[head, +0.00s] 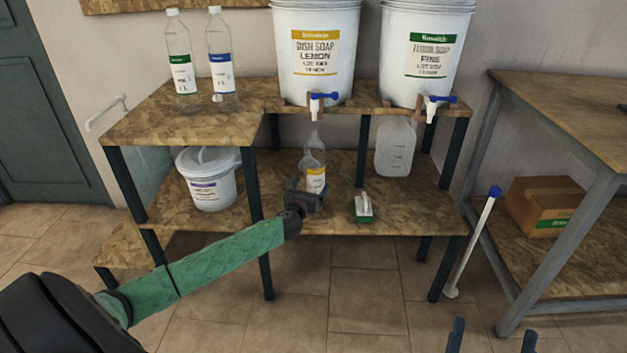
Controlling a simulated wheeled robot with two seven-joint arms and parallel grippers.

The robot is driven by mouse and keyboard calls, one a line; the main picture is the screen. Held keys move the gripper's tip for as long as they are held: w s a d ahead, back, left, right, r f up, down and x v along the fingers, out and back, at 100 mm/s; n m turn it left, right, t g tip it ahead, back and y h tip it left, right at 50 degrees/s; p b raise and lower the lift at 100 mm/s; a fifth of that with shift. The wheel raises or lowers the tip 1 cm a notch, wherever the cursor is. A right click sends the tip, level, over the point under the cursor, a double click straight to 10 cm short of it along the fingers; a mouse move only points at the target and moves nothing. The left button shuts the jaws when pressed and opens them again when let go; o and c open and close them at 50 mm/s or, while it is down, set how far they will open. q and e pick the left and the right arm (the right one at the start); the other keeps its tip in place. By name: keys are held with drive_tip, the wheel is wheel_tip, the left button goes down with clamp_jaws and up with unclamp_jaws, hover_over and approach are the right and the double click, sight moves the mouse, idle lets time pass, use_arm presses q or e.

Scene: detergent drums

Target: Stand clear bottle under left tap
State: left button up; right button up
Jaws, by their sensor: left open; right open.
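A clear bottle with a yellow label (314,168) stands upright on the lower shelf, below the left tap (318,100) of the dish soap drum (316,50). My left gripper (308,198) is open at the lower front of this bottle and hides its base. I cannot tell whether its fingers are around the bottle or only in front of it. The right tap (432,103) is on the pine drum (424,50). My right gripper (492,338) is open and empty at the bottom edge, with only its fingertips showing.
Two clear bottles, one green-labelled (182,72) and one blue-labelled (221,75), stand on the upper shelf (150,125). A translucent jug (395,148), a green-based brush (362,206) and a white bucket (207,182) are on the lower shelf. A workbench (570,100) stands right.

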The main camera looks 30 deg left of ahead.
use_arm(q)
drive_tip(key=shift+v, duration=2.8)
use_arm(e)
wheel_tip(320, 180, down, 6)
drive_tip(key=w+g, duration=0.2)
drive_tip(key=shift+w+a+r+h, duration=0.25)
drive_tip(key=shift+w+a+h, duration=0.05)
drive_tip(key=shift+a+h, duration=0.15)
drive_tip(key=shift+r, duration=0.1)
